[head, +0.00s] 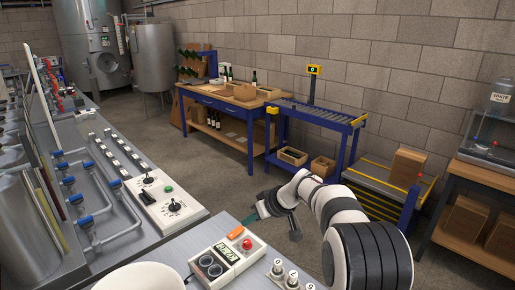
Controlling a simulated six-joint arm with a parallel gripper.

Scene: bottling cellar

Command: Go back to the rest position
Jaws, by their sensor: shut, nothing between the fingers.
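My arm reaches in from the lower right in the head view. My gripper (250,218) is at the far end of the arm, small and partly dark, beyond the back edge of the grey bench top (190,248). It is shut and I see nothing held in it. It appears to hang over the floor, apart from the things on the bench.
A white box with dials and an orange-red button (228,260) stands on the bench near the arm. A control panel (160,197) lies left. A roller table (315,117) stands behind; open floor lies between.

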